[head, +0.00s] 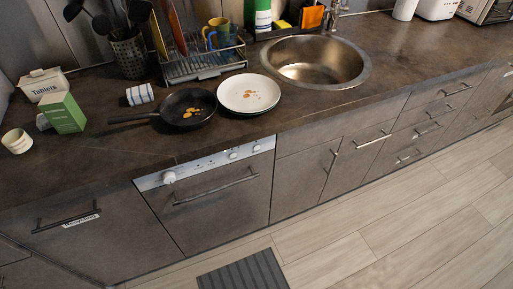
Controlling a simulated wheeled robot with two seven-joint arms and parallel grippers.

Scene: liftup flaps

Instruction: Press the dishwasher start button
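The dishwasher (220,212) is built in under the counter, left of centre in the head view, and its dark front is closed. A light control strip (205,164) runs along its top edge. The strip has a round white knob (169,177) at its left end and small round controls (233,155) toward its right end. I cannot tell which of these is the start button. A bar handle (216,188) crosses the front just below the strip. Neither of my grippers shows in this view.
On the dark counter (300,112) above stand a pan (188,107), plates (248,93), a dish rack (204,64) and a green box (64,113). A sink (315,62) lies to the right. A dark mat (243,274) lies on the otherwise clear floor before the dishwasher.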

